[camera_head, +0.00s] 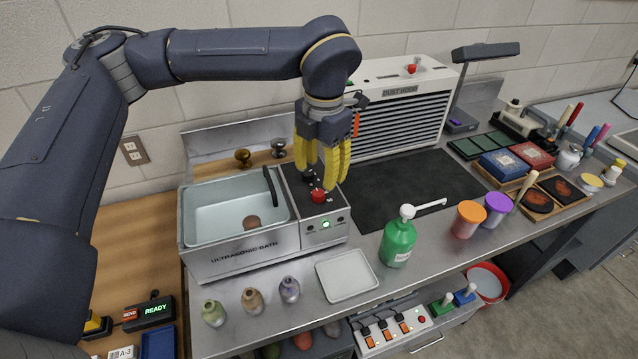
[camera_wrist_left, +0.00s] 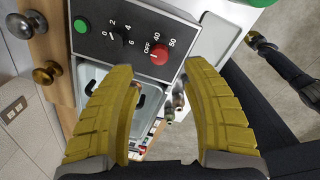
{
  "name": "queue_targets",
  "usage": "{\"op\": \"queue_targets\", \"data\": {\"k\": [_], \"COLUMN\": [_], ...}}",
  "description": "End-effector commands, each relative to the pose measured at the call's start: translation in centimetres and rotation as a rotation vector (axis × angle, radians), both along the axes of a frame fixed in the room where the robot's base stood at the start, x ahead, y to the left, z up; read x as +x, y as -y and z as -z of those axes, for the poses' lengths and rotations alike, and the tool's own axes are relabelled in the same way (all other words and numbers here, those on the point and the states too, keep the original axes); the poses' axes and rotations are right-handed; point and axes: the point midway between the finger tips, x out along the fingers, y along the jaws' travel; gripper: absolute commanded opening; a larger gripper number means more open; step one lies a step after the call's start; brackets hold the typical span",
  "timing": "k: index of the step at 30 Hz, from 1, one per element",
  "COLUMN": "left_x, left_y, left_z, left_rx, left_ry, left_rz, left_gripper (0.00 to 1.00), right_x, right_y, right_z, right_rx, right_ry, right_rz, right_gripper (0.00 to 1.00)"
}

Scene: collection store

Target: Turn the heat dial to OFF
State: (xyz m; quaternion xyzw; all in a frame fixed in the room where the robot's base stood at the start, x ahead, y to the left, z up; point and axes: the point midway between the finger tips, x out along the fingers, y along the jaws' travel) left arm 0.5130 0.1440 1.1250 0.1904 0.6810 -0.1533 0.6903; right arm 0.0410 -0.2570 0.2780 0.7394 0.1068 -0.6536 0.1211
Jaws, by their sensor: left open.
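The heat dial is a red round knob (camera_head: 318,196) on the dark sloped panel at the right of the ultrasonic bath (camera_head: 245,262). In the left wrist view the red dial (camera_wrist_left: 160,53) has OFF, 40 and 50 printed around it; I cannot tell where its pointer stands. My left gripper (camera_head: 322,181) has yellow fingers, points down and is just above the panel. In the left wrist view my left gripper (camera_wrist_left: 160,72) is open and empty, with the dial showing between and just beyond its fingertips.
A black knob (camera_wrist_left: 117,39) marked 0 to 6 and a green button (camera_wrist_left: 80,26) sit beside the dial. A green pump bottle (camera_head: 398,243), a white tray (camera_head: 347,276) and small bottles (camera_head: 252,301) stand in front.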

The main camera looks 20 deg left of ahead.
Motion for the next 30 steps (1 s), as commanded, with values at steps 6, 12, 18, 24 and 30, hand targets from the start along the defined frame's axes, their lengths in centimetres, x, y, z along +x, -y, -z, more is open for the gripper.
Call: {"op": "queue_targets", "data": {"k": [6, 12, 18, 24, 30], "left_x": [0.0, -0.1, -0.1, -0.1, 0.4], "left_y": [0.1, 0.2, 0.2, 0.3, 0.5], "left_z": [-3.2, -4.7, -5.2, -5.2, -5.1], "left_rx": [0.000, 0.001, 0.000, 0.000, -0.063], "left_ry": [0.002, 0.001, 0.000, 0.000, -0.009], "left_rz": [-0.001, -0.001, 0.000, 0.000, 0.008], "left_gripper": [0.48, 0.48, 0.48, 0.48, 0.48], "right_x": [0.0, 0.0, 0.0, 0.0, 0.0], "right_y": [0.0, 0.0, 0.0, 0.0, -0.1], "right_z": [0.0, 0.0, 0.0, 0.0, 0.0], "right_rx": [0.000, 0.000, 0.000, 0.000, 0.001], "right_ry": [0.000, 0.000, 0.000, 0.000, 0.000], "right_rz": [0.000, 0.000, 0.000, 0.000, 0.000], "right_gripper": [0.00, 0.00, 0.00, 0.00, 0.00]}}
